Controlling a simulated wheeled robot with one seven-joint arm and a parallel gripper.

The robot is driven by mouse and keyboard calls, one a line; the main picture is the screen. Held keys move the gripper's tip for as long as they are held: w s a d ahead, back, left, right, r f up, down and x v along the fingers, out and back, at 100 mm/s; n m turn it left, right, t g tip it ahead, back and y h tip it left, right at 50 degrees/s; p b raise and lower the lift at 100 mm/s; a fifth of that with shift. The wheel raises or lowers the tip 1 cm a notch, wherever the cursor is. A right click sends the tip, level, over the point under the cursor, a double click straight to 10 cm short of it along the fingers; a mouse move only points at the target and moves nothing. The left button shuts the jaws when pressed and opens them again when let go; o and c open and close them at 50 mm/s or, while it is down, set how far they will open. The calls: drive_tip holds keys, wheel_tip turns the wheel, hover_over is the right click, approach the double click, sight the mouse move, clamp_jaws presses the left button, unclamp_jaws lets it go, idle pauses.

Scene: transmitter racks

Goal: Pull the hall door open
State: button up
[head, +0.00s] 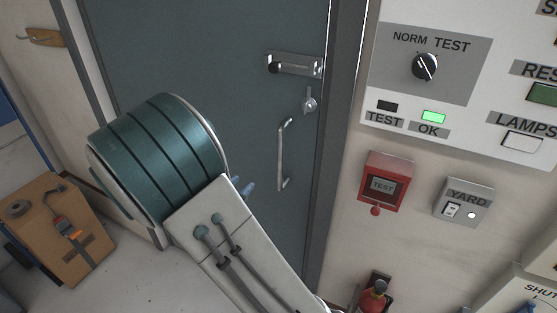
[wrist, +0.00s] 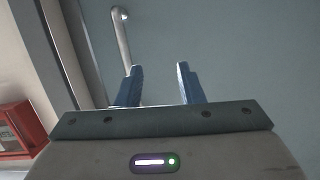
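The grey-blue hall door (head: 215,65) stands in its frame and looks closed. Its upright metal pull handle (head: 281,155) is near the right edge. Above it are a small round lock turn (head: 309,104) and a metal slide bolt (head: 294,66). My gripper is mostly hidden behind my arm in the head view; only a blue finger (head: 248,187) shows, left of the handle's lower end. In the wrist view my gripper (wrist: 158,70) is open with nothing between its fingers. The handle (wrist: 121,38) lies ahead of the left finger, apart from the gap.
Right of the door are a white panel (head: 470,120), a red test box (head: 385,182), a YARD switch box (head: 463,203) and a fire extinguisher (head: 374,296). A cardboard box (head: 60,225) stands on the floor at left. Bare floor (head: 140,275) lies beside it.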

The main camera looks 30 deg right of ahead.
sight(278, 163)
drive_tip(key=w+d+h+p, duration=0.1)
drive_tip(key=d, duration=0.3)
drive_tip(key=w+d+r+m+h, duration=0.1)
drive_tip(key=d+h, duration=0.1)
drive_tip(key=d, duration=0.3)
drive_tip(key=d+g+h+p, duration=0.1)
drive_tip(key=d, duration=0.3)
drive_tip(key=shift+w+d+r+p, duration=0.15)
drive_tip(key=shift+w+r+p, duration=0.15)
drive_tip(key=shift+w+r, duration=0.1)
clamp_jaws()
